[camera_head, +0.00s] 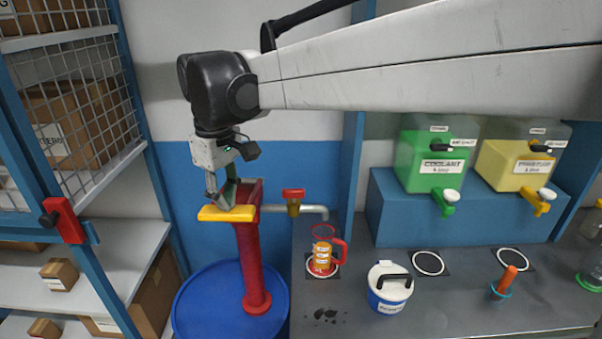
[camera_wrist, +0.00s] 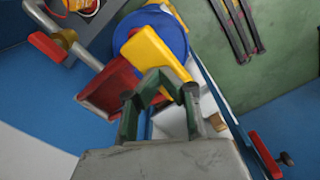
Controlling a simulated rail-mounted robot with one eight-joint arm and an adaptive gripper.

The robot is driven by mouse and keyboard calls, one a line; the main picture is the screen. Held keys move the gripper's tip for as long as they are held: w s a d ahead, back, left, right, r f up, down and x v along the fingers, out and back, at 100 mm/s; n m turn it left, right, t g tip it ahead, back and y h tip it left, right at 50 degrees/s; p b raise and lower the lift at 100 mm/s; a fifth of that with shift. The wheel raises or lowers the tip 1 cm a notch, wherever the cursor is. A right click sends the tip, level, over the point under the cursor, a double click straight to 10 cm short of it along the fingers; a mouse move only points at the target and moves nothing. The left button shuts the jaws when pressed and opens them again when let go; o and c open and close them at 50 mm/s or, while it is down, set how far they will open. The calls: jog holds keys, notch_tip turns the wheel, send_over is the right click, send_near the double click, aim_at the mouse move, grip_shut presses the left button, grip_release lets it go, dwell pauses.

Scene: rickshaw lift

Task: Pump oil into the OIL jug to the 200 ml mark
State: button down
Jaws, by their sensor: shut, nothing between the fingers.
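My gripper (camera_head: 224,201) is shut and empty. Its tips are at the yellow pump handle (camera_head: 240,214), pressed on or just above it; I cannot tell whether they touch. The handle also shows in the wrist view (camera_wrist: 150,48), beyond the green fingers (camera_wrist: 160,88). The red hand pump (camera_head: 253,265) stands on a blue drum (camera_head: 205,300). Its grey outlet pipe (camera_head: 316,209), with a red valve handle (camera_head: 293,194), ends above the red OIL jug (camera_head: 343,248). The jug stands upright on the counter; amber shows inside, but the level and marks are too small to read.
A white and blue lidded container (camera_head: 389,300) stands right of the jug. Green coolant (camera_head: 418,165) and yellow (camera_head: 495,165) dispensers sit on a blue shelf behind. A shelf rack (camera_head: 100,235) with boxes is at left. Dark spots (camera_head: 325,315) mark the counter.

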notch_tip(320, 180, down, 9)
jog(key=b, duration=0.5)
dwell(1.6)
jog(key=shift+r+p, duration=3.35)
jog(key=shift+r, duration=2.4)
notch_tip(320, 180, up, 6)
jog(key=p, duration=0.3)
